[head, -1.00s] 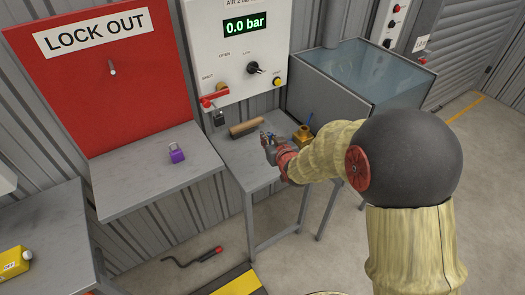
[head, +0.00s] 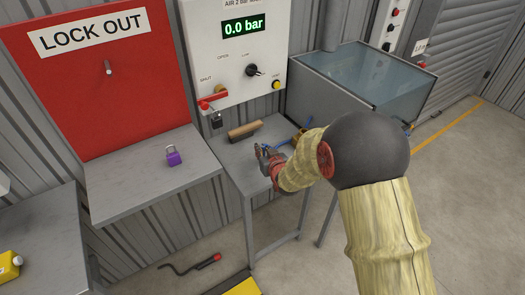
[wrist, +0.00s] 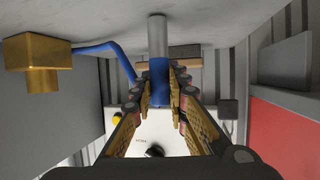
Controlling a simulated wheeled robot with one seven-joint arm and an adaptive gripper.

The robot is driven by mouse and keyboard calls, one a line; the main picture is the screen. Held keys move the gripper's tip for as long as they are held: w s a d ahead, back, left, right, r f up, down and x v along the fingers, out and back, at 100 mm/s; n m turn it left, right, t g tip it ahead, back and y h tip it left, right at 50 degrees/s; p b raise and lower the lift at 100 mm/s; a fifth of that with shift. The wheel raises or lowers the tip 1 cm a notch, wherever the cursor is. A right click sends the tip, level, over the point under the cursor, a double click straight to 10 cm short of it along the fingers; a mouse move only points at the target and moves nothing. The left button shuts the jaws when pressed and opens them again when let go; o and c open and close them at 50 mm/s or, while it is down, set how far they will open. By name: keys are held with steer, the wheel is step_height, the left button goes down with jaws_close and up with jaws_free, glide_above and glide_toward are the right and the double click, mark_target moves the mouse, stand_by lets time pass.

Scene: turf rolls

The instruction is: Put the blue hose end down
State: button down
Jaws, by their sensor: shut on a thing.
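The blue hose end (wrist: 159,72), a blue sleeve with a grey metal tube, is between the fingers of my gripper (wrist: 160,90) in the wrist view. My gripper is shut on it. A blue hose (wrist: 95,47) bends away from it to a brass block (wrist: 48,55) at the left. In the head view my gripper (head: 263,152) is over the small grey table (head: 237,160), with the blue hose (head: 282,144) beside it. The hose end is mostly hidden there, and I cannot tell whether it touches the table.
A wooden-handled brush (head: 245,129) lies at the small table's back. A water tank (head: 350,80) stands to the right. A purple padlock (head: 173,157) sits on the left shelf (head: 130,185). The panel (head: 240,60) reads 0.0 bar.

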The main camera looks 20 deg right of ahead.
steer(key=shift+f, duration=0.25)
steer(key=c, duration=1.7)
jaws_free()
steer(key=shift+r, duration=0.1)
steer(key=shift+c, duration=0.2)
